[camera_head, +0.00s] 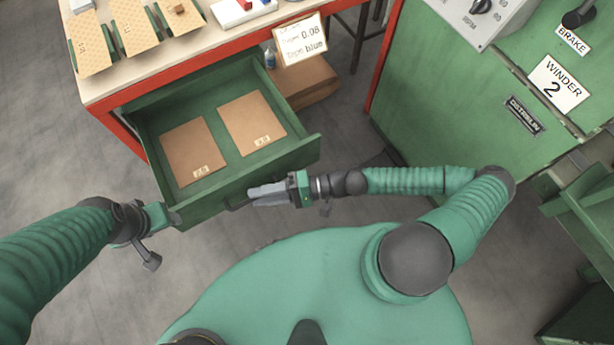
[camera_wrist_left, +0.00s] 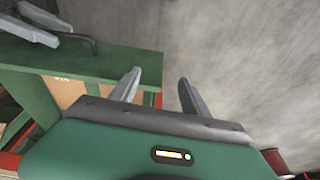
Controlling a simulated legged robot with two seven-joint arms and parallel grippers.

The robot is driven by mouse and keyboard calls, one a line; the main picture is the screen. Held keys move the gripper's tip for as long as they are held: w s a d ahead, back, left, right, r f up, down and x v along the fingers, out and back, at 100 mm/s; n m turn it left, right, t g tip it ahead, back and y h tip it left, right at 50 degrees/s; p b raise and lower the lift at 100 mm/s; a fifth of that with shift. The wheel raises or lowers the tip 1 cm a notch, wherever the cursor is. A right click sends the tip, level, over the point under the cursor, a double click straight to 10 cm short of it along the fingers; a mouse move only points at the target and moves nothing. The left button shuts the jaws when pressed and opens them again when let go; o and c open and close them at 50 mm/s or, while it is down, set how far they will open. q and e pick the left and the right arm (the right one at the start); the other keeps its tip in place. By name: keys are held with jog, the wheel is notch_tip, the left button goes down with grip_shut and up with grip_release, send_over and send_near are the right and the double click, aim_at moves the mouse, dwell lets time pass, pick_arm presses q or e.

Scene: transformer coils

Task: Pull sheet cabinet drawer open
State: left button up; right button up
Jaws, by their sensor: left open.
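The green sheet drawer (camera_head: 306,147) is pulled well out from under the bench in the head view, with two brown sheets (camera_head: 188,150) (camera_head: 252,122) lying in it. Its dark bar handle (camera_head: 236,205) is on the front panel and also shows in the left wrist view (camera_wrist_left: 82,40). My right gripper (camera_head: 252,193) is at the drawer front, with its grey fingers beside the handle; I cannot tell whether they close on it. My left gripper (camera_head: 174,215) is near the front's left corner.
The red-edged bench (camera_head: 185,65) above the drawer carries several sheet pieces. A label card (camera_head: 300,40) hangs at its right, above a brown box (camera_head: 305,88). A green winder machine (camera_head: 450,90) stands to the right. Grey floor (camera_head: 70,160) is clear at the left.

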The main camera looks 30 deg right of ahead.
jog(key=p+v, duration=0.2)
jog(key=v, duration=1.3)
jog(key=shift+f, duration=0.1)
